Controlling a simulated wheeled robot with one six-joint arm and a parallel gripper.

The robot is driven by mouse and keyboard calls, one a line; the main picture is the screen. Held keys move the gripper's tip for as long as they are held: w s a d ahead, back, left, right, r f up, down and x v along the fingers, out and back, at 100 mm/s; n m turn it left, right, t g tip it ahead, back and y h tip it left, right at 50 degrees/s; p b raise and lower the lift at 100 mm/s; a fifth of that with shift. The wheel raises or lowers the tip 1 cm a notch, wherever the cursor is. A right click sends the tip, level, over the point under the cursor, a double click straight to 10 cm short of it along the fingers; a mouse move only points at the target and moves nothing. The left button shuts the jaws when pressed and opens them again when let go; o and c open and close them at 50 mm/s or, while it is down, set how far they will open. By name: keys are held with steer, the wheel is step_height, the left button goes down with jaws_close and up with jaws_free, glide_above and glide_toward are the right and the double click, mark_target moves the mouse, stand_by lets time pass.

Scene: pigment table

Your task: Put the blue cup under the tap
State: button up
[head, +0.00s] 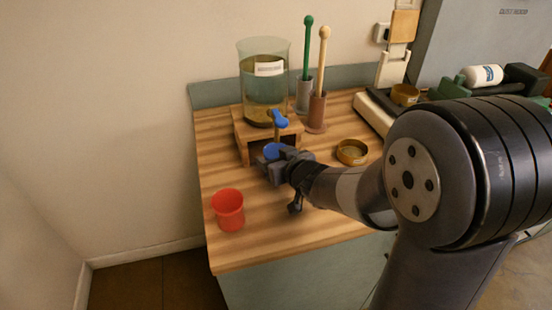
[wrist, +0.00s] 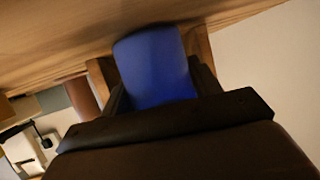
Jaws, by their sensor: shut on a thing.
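The blue cup (wrist: 155,65) is between the fingers of my gripper (wrist: 160,90) in the wrist view. In the head view only a blue part of the cup (head: 275,151) shows; my gripper (head: 270,160) hides much of it. The gripper is shut on the cup, right in front of the wooden stand. The tap (head: 278,118) has a blue handle and sits at the front of the glass tank (head: 264,90), above the cup. I cannot tell whether the cup is exactly below the spout or touching the table.
A red cup (head: 228,209) stands at the table's front left. The wooden stand (head: 243,143) bears the tank. A brass dish (head: 352,152) lies to the right. Two holders with a green pestle (head: 308,60) and a pale pestle (head: 323,65) stand behind. The wooden table (head: 290,240) is clear in front.

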steer(key=shift+f, duration=0.1)
steer(key=o, duration=1)
steer(key=shift+c, duration=0.2)
steer(key=shift+r, duration=0.2)
steer(key=shift+s+d+r, duration=0.15)
steer(key=shift+s+d, duration=0.05)
steer(key=shift+s, duration=0.05)
steer(key=p+v, duration=0.3)
steer(key=v, duration=0.7)
steer(key=shift+s, duration=0.1)
steer(key=shift+s+d, duration=0.3)
steer(key=shift+s, duration=0.2)
